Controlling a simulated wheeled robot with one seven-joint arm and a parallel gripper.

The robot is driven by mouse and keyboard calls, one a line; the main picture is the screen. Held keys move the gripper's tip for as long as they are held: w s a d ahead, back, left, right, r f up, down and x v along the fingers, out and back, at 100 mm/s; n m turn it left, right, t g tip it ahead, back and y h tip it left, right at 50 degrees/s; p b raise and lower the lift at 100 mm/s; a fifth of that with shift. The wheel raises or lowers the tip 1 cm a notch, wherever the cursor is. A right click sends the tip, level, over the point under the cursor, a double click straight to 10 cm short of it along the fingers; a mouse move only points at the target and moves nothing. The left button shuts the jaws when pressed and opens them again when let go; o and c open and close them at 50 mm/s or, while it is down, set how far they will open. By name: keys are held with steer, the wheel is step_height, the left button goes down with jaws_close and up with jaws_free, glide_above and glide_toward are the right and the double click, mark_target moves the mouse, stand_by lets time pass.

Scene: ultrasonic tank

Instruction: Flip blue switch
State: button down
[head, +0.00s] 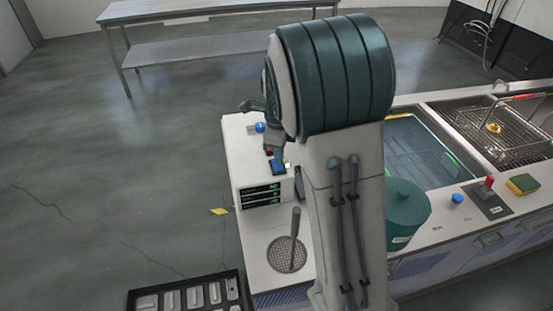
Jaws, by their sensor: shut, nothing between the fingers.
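A white control box (236,165) stands left of my arm, with green-lit displays on its front. A blue switch (278,168) sits on a dark plate on top of the box. My gripper (274,146) is small and dark in the head view, shut and empty, just above and behind the blue switch. I cannot tell whether its tips touch the switch. My own arm hides the right side of the box. A round blue knob (260,127) is farther back on the box, and another blue knob (457,198) is on the counter at right.
A teal pot (406,212) stands just right of my arm, before the water tank (425,140). A red lever (488,184) and a sponge (523,184) are farther right. A handled strainer (287,255) lies in front of the box. A black tray (137,294) is at lower left.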

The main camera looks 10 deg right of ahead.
mark_target(279, 168)
step_height(279, 168, up, 5)
steer(key=p, duration=0.3)
steer(key=shift+f, duration=0.2)
stand_by(0.3)
